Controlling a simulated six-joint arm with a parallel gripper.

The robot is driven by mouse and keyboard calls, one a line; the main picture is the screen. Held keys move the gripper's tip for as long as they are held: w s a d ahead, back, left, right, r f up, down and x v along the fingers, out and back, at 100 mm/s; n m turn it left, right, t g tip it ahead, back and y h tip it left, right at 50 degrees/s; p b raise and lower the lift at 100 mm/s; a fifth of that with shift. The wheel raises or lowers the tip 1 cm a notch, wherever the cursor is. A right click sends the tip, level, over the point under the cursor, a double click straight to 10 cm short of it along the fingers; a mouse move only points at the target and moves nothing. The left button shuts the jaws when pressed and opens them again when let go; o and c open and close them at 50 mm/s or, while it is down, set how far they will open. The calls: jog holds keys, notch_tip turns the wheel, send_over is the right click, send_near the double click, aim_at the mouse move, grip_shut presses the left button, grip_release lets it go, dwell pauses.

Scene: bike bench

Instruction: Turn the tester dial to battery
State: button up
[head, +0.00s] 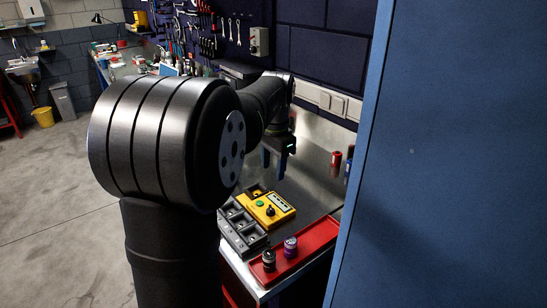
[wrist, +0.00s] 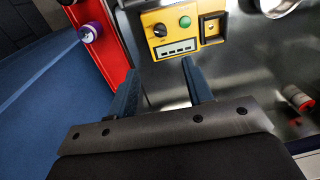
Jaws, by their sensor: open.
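The yellow tester (head: 266,207) stands on the metal bench, and it also shows in the wrist view (wrist: 172,17). Its black dial (wrist: 160,30) sits on the top face next to a green button (wrist: 185,21); the dial's small labels are too small to read. The dial shows in the head view too (head: 270,211). My gripper (wrist: 160,75) is open and empty, its two blue fingers apart and pointing toward the tester. In the head view my gripper (head: 275,160) is above the bench, behind and higher than the tester, not touching it.
A red tray (head: 318,240) with a dark battery (head: 269,260) and a purple one (head: 290,247) lies right of the tester. A grey holder (head: 240,227) is on its left. Red cylinders (head: 336,160) stand farther back. A blue panel (head: 450,160) bounds the right side.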

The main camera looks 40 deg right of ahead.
aim_at(271, 207)
notch_tip(271, 207, up, 2)
jog(key=shift+s+r, duration=0.1)
jog(key=shift+r, duration=0.1)
dwell(0.5)
jog(key=f, duration=1.1)
jog(key=w+f, duration=0.1)
jog(key=f, duration=0.5)
jog(key=shift+w+f, duration=0.1)
jog(key=shift+f, duration=0.15)
